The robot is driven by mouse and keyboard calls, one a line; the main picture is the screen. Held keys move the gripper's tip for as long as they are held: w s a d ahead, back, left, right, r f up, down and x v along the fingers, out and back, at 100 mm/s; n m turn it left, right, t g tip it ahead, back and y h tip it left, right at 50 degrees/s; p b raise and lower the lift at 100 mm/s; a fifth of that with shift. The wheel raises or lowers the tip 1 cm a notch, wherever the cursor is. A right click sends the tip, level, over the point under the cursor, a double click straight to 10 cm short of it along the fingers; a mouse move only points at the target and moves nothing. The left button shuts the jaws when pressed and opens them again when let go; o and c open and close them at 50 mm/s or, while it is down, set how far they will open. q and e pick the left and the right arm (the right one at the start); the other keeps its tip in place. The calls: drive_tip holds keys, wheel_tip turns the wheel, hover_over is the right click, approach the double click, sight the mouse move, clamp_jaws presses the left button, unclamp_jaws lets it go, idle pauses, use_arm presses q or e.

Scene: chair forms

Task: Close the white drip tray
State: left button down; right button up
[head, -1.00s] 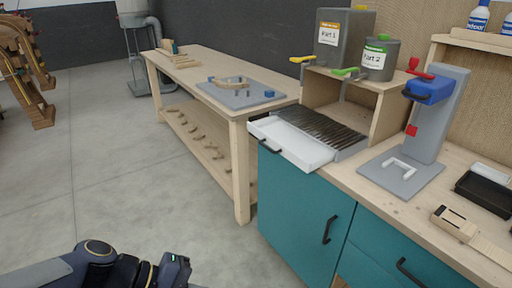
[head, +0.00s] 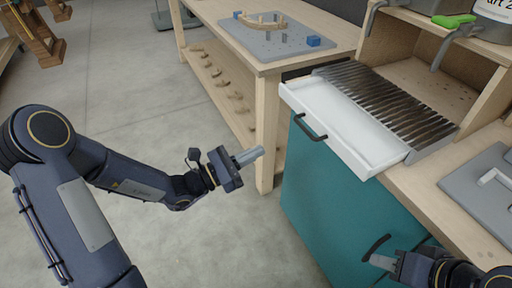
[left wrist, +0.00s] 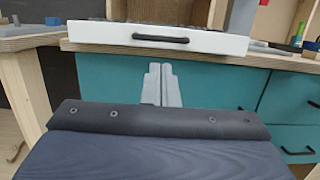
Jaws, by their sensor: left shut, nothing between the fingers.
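The white drip tray (head: 345,128) is pulled out from under a dark slatted grate (head: 385,100) and juts past the counter's front edge. A black handle (head: 309,127) is on its front. In the left wrist view the tray front (left wrist: 220,43) is ahead and above the fingers. My left gripper (head: 250,156) is shut and empty, left of the tray and apart from it; its two fingers lie together in the left wrist view (left wrist: 161,85). My right gripper (head: 380,261) is at the lower right, low by the teal cabinet front; its finger opening is not clear.
The teal cabinet (head: 325,205) stands under the tray, with a black handle (head: 376,246) on its door. A wooden workbench (head: 262,70) with a grey board is behind to the left. A grey fixture plate (head: 485,185) lies on the counter at right. The floor at left is open.

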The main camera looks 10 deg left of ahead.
use_arm(q)
drive_tip(key=x, duration=1.1)
use_arm(e)
drive_tip(key=shift+r, duration=0.1)
use_arm(q)
drive_tip(key=shift+w, duration=0.1)
